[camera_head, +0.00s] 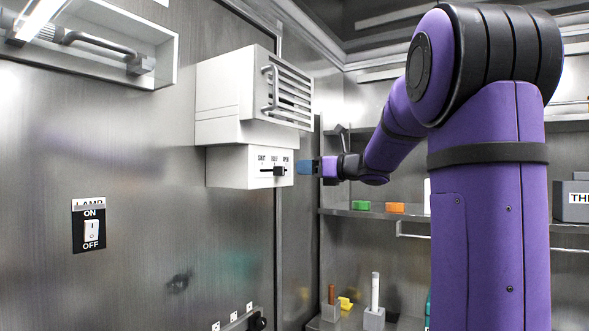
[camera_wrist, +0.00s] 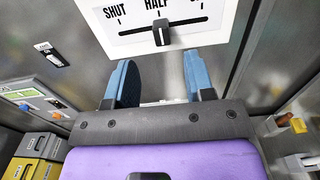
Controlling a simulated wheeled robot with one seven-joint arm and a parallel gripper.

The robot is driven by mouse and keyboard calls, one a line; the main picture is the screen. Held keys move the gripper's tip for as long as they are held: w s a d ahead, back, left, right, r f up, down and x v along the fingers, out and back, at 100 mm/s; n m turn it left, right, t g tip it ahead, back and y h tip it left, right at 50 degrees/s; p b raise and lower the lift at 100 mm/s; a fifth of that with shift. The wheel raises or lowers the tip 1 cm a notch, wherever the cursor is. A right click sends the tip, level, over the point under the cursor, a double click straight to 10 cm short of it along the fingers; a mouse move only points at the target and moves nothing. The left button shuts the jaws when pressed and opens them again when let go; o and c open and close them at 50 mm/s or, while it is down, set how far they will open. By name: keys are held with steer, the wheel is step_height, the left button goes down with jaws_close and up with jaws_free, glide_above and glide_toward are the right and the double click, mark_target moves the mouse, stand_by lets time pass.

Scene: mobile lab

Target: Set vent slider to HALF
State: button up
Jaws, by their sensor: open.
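The vent slider panel (camera_head: 226,167) is a white box below the louvred vent, marked SHUT, HALF and OPEN from left to right. Its dark knob (camera_head: 279,171) sits close to the HALF mark, seeming slightly to its right. In the wrist view the knob (camera_wrist: 162,35) is on its slot near HALF; I cannot tell if it is exactly on the mark. The OPEN label is cut off there. My gripper (camera_head: 306,167) is just right of the panel in the head view. In the wrist view its blue fingers (camera_wrist: 160,78) are spread, empty and apart from the knob.
The louvred vent (camera_head: 218,88) with a handle juts out above the panel. A lamp switch (camera_head: 91,230) is on the wall at left. A shelf (camera_head: 335,211) with green and orange blocks is behind my gripper.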

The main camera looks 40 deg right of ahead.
steer(key=shift+v, duration=1.1)
steer(key=s+a+f+n+g, duration=0.55)
steer(key=a+n, duration=0.25)
steer(key=a, duration=0.2)
steer(key=s+a+f+n+g, duration=0.45)
steer(key=s+a+n, duration=0.3)
steer(key=a, duration=0.35)
steer(key=s+a+f+n+g+h, duration=0.1)
steer(key=s+f+n+h, duration=0.2)
steer(key=s+f+n, duration=0.2)
steer(key=s+a+f+n+h, duration=0.2)
steer(key=s+f+n, duration=0.4)
steer(key=n, duration=0.5)
steer(key=s+h, duration=0.1)
steer(key=s, duration=0.1)
steer(key=shift+s+a+g, duration=0.3)
steer(key=shift+g, duration=0.1)
steer(key=shift+f+n, duration=0.15)
steer(key=shift+n, duration=0.1)
